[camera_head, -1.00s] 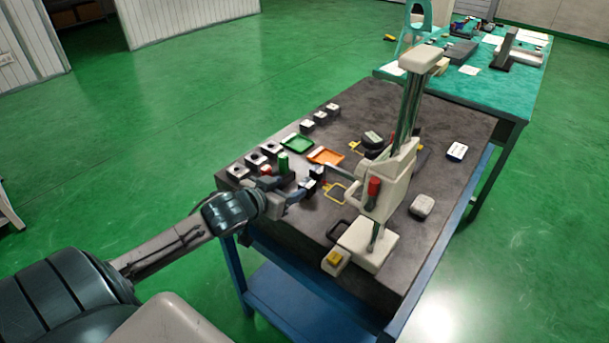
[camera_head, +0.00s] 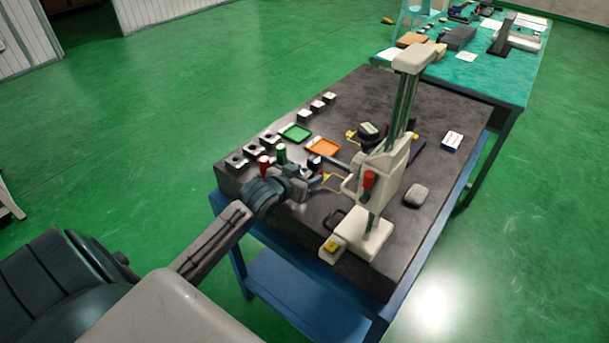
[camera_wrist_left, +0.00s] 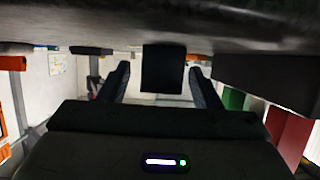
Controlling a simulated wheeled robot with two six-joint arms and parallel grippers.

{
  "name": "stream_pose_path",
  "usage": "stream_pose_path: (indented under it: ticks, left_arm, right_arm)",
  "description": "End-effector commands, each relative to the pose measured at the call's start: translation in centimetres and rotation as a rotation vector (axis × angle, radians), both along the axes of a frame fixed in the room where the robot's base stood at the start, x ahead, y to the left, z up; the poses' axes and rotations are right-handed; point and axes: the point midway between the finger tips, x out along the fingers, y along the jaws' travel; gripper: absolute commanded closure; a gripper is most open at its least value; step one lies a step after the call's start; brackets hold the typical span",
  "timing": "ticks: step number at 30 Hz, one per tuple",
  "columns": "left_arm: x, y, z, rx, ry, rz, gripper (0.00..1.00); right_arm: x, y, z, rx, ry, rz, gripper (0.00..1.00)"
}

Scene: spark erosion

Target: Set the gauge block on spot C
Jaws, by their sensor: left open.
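My left gripper (camera_head: 312,181) is low over the near left part of the dark table, left of the pale gauge stand. In the left wrist view its two fingers (camera_wrist_left: 160,78) are apart, with a dark block (camera_wrist_left: 163,68) showing between them. I cannot tell if they touch it, nor if it is the gauge block. In the head view a small dark block (camera_head: 314,162) shows just beyond the gripper. Coloured outlines lie on the table, one yellow (camera_head: 332,182) and one black (camera_head: 333,218). No letter is readable, so I cannot tell which is spot C. My right gripper is not in view.
The tall pale stand (camera_head: 384,165) with a red knob is close right of the gripper. A red cylinder (camera_head: 264,165) and a green cylinder (camera_head: 282,153) stand close left. Green (camera_head: 296,133) and orange (camera_head: 322,146) trays and several small blocks lie beyond.

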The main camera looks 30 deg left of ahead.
Motion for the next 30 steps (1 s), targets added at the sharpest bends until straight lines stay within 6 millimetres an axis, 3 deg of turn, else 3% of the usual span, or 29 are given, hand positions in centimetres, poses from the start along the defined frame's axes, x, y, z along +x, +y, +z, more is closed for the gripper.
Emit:
stream_pose_path:
  ticks: [4, 12, 21, 30]
  left_arm:
    - [1.5, 0.0, -0.4, -0.001, -0.001, 0.001, 0.42]
    - [1.7, 0.1, -0.7, 0.002, -0.001, 0.0, 0.42]
    - [1.7, 0.1, -0.6, 0.001, -0.001, 0.001, 0.99]
    - [1.8, 0.0, -0.4, 0.002, -0.004, -0.001, 1.0]
  right_arm:
    - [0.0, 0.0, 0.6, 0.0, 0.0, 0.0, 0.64]
    - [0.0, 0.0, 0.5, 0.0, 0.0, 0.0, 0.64]
    - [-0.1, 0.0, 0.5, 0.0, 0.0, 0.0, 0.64]
    - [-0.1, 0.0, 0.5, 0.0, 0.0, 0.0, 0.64]
